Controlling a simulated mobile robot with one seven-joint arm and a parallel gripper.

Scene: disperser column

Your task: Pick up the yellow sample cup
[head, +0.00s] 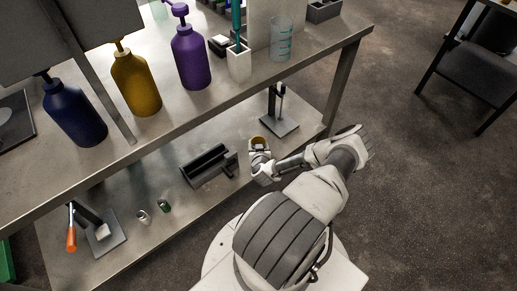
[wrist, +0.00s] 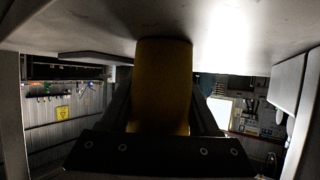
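The yellow sample cup (head: 258,139) shows in the head view at the end of my arm, over the lower shelf (head: 178,222). My gripper (head: 259,148) is around it. In the wrist view, the yellow cup (wrist: 162,85) stands upright in the picture's middle, between the two dark fingers of my gripper (wrist: 162,100). The fingers lie against its left and right sides, so the gripper looks shut on it. The dark palm bar hides one end of the cup. Whether the cup touches a surface cannot be told.
A dark grey holder (head: 208,166) lies left of my gripper. A small stand (head: 279,124) is behind it. Two small cups, one white (head: 143,216) and one green (head: 165,206), stand farther left. The upper tabletop (head: 187,106), with several bottles, overhangs the shelf's back.

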